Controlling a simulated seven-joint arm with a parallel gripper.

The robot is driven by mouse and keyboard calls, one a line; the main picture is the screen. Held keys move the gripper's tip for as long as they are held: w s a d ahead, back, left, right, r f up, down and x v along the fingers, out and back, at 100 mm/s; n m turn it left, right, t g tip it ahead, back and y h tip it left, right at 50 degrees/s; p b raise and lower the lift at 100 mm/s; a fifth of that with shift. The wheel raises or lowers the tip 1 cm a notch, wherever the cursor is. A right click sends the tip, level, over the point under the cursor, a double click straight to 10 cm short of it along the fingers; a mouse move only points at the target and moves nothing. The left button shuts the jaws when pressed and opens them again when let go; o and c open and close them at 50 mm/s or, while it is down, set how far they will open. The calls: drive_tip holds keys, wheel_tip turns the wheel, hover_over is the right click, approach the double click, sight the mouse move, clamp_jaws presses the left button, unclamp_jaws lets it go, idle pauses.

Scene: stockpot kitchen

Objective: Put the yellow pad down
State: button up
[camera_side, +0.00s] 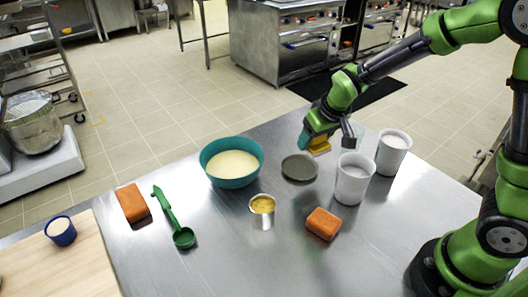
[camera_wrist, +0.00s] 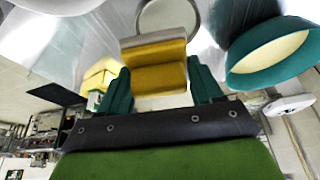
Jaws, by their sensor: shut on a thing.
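The yellow pad (camera_side: 319,146) is held in my gripper (camera_side: 322,138), above the far part of the steel table. In the wrist view the yellow pad (camera_wrist: 158,70) sits between the two teal fingers of my gripper (camera_wrist: 160,88), with a paler layer along one edge. In the side view the pad is partly hidden by the fingers. A grey round disc (camera_side: 299,167) lies on the table just nearer the camera than the pad, and it also shows beyond the pad in the wrist view (camera_wrist: 168,14).
A teal bowl (camera_side: 214,174) of cream-coloured contents stands left of the disc. Two white containers (camera_side: 352,186) (camera_side: 393,155) stand to the right. A small can (camera_side: 262,217), orange blocks (camera_side: 323,224) (camera_side: 132,203), a green spoon (camera_side: 171,214), and a cutting board (camera_side: 75,272) with a blue cup (camera_side: 61,236) are nearer.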

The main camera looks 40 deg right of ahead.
drive_tip(key=s+a+n+g+y, duration=0.2)
drive_tip(key=s+a+n+y, duration=0.1)
drive_tip(key=s+a+n, duration=0.9)
drive_tip(key=s+a+n+g+y, duration=0.25)
drive_tip(key=s+a+n, duration=0.5)
drive_tip(key=a, duration=0.75)
wheel_tip(320, 180, down, 3)
drive_tip(key=shift+w+f+h, duration=0.1)
drive_tip(key=shift+f+h, duration=0.1)
drive_tip(key=shift+h, duration=0.05)
drive_tip(key=shift+a+f, duration=0.1)
drive_tip(key=shift+f, duration=0.15)
hover_over(194, 283)
drive_tip(key=d, duration=0.1)
drive_tip(key=shift+d+f, duration=0.15)
drive_tip(key=shift+f, duration=2.5)
drive_tip(key=shift+f, duration=0.1)
drive_tip(key=o, duration=1.1)
